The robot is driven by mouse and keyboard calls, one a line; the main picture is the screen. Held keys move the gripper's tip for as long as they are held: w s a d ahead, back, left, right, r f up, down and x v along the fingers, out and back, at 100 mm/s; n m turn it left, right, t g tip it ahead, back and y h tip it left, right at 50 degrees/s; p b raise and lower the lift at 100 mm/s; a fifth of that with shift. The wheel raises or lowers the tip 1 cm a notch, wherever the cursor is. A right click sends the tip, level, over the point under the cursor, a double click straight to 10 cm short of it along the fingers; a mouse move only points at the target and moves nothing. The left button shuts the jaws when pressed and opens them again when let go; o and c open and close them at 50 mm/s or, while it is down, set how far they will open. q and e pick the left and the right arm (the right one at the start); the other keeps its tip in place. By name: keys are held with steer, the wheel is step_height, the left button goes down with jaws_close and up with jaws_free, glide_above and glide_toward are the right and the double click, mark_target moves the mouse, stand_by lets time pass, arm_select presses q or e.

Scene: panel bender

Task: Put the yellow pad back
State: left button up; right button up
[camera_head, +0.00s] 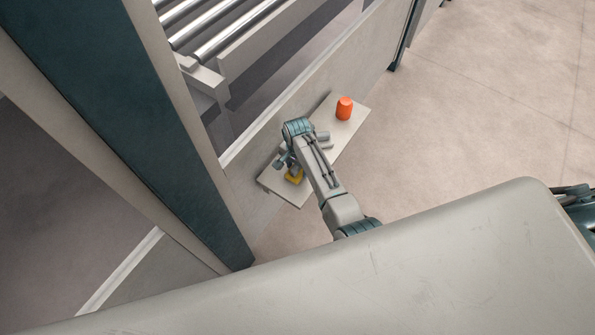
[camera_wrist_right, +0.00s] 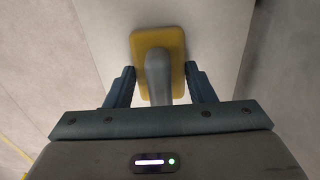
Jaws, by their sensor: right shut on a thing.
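The yellow pad (camera_head: 295,177) shows in the head view at the near left end of a small pale shelf (camera_head: 338,142). In the right wrist view the yellow pad (camera_wrist_right: 172,42) is a rounded rectangle with a grey handle (camera_wrist_right: 158,75) on it. My right gripper (camera_head: 287,162) is over this end of the shelf, shut on the pad, with its fingers on either side of the handle in the right wrist view. The pad is at or just above the shelf surface; I cannot tell whether it touches. My left gripper is not in view.
An orange-red cup-like object (camera_head: 344,108) stands at the shelf's far end. The shelf sits against a pale machine panel (camera_head: 262,135), with rollers (camera_head: 235,28) behind. A dark teal post (camera_head: 125,110) rises at left. Open floor (camera_head: 490,100) lies to the right.

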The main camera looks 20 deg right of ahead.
steer(key=o, duration=0.9)
steer(key=shift+f, duration=0.1)
step_height(320, 180, up, 12)
steer(key=shift+r, duration=0.1)
stand_by(0.5)
